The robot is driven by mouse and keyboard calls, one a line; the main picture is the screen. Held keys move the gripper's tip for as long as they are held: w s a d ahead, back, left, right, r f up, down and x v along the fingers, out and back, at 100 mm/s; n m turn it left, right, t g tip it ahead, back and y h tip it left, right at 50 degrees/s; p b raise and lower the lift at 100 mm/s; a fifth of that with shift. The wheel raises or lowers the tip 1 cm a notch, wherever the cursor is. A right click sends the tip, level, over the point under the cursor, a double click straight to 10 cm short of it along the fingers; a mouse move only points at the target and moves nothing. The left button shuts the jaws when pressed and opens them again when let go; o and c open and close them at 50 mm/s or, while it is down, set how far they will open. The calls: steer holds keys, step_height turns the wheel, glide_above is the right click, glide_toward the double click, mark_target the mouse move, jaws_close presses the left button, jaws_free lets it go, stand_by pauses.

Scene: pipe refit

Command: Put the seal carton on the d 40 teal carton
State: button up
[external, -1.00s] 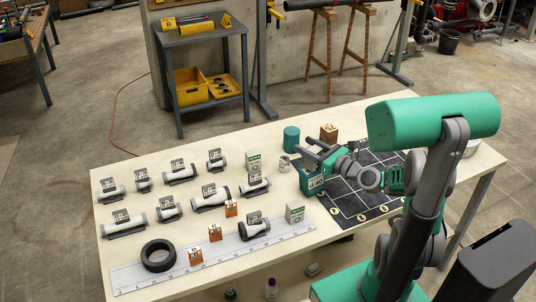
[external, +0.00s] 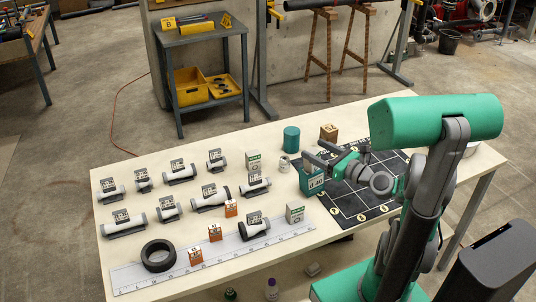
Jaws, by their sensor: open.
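A teal carton (external: 313,182) with a white label stands on the table at the left edge of the black gridded mat. My gripper (external: 311,157) is open, its fingers pointing left, just above and behind the teal carton's top; I cannot tell if they touch it. No carton shows clearly between the fingers. The seal carton cannot be told by its print: a brown carton (external: 328,132) stands behind my gripper, and white-and-green cartons stand at the back (external: 253,161) and at the front (external: 295,213).
The black mat (external: 350,203) lies under my arm. A teal cylinder (external: 291,139) and a small pale fitting (external: 284,164) stand left of my gripper. Grey pipe pieces, small orange cartons (external: 215,232), a long ruler (external: 222,253) and a black ring (external: 158,256) fill the left side.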

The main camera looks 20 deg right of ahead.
steer(key=shift+v, duration=1.75)
